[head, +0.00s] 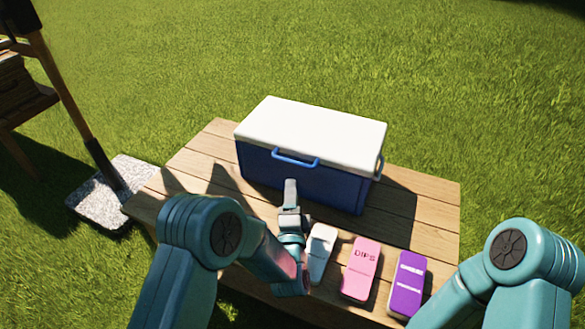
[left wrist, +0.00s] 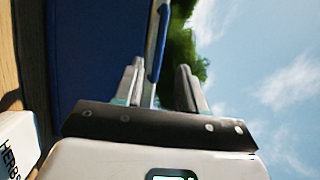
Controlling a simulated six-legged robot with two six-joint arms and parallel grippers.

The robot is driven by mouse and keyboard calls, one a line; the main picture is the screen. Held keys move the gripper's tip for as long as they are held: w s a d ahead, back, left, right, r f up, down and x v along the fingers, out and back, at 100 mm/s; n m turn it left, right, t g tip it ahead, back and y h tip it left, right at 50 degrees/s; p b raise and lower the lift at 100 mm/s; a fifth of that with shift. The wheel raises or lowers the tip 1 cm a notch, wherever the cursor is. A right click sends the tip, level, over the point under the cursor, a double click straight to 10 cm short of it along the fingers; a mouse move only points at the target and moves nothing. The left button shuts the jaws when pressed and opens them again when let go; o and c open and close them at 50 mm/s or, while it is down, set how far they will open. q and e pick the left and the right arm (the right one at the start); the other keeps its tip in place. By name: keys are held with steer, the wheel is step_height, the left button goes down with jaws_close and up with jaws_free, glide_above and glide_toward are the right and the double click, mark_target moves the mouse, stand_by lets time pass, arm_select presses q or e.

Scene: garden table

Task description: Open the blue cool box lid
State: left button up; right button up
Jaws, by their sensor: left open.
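The cool box has a blue body (head: 300,183) and a white lid (head: 312,133), which lies shut on top. A blue handle (head: 295,158) is on its front, just below the lid. My left gripper (head: 290,184) is in front of the box, a little below the handle in the picture. In the left wrist view its fingers (left wrist: 161,76) are apart, with the blue handle (left wrist: 160,42) showing in line with the gap. I cannot tell whether the fingertips reach around it. My right gripper is out of view; only my right arm shows.
The box stands on a wooden table (head: 425,197). Along the front lie a white pack (head: 321,250), a pink pack marked DIPS (head: 360,268) and a purple pack (head: 407,284). A post on a stone base (head: 92,205) stands at left. Grass surrounds the table.

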arm_select(q)
steer(key=b+x, duration=0.1)
steer(key=x, duration=0.7)
steer(key=shift+w, duration=0.25)
jaws_close()
